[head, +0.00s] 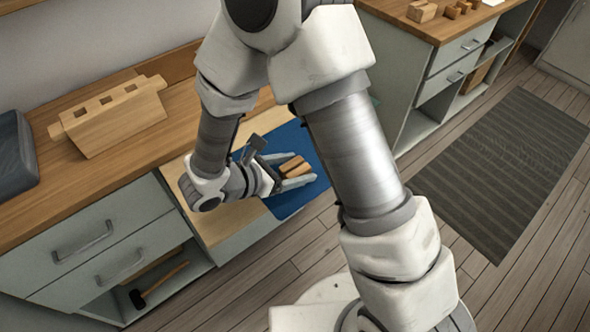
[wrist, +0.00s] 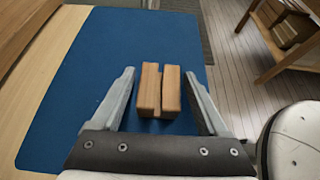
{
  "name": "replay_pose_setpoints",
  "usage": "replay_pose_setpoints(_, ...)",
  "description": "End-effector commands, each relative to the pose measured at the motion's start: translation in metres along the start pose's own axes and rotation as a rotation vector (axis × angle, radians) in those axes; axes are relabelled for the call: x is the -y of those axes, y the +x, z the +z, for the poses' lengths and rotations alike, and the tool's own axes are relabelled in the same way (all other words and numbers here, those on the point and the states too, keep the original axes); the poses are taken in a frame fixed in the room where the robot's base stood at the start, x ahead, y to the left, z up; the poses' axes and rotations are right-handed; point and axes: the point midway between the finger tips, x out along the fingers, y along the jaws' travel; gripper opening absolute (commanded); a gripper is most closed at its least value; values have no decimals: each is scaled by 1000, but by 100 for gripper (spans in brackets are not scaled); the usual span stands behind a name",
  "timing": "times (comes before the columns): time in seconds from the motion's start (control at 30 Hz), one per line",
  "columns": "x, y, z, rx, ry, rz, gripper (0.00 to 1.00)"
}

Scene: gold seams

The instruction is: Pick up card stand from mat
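The card stand (wrist: 148,90) is a small wooden block with a slot along it, made of two upright parts. It rests on the blue mat (wrist: 75,90). In the head view the card stand (head: 293,166) shows between the fingers, on the blue mat (head: 284,205). My gripper (wrist: 158,90) is open, with one finger on each side of the card stand. A gap shows between each finger and the wood in the wrist view. My gripper (head: 289,171) also shows low over the mat in the head view. My arm hides part of the mat there.
A wooden piece with square holes (head: 112,112) and a dark grey case (head: 15,155) lie on the counter to the left. An open shelf below holds a hammer (head: 155,287). A second counter (head: 405,18) with wooden blocks stands behind. A striped rug (head: 505,170) lies on the floor.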

Motion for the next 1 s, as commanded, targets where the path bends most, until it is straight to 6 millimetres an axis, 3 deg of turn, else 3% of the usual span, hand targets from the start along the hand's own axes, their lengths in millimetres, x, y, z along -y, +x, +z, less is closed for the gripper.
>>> replay_pose_setpoints(0.03,0,0,0,0,0,0,66)
replay_pose_setpoints(0.4,0,0,0,0,1,1,2)
replay_pose_setpoints(0.73,0,-2,3,0,1,0,2)
replay_pose_setpoints(1.0,-2,-16,24,1,6,-4,2)
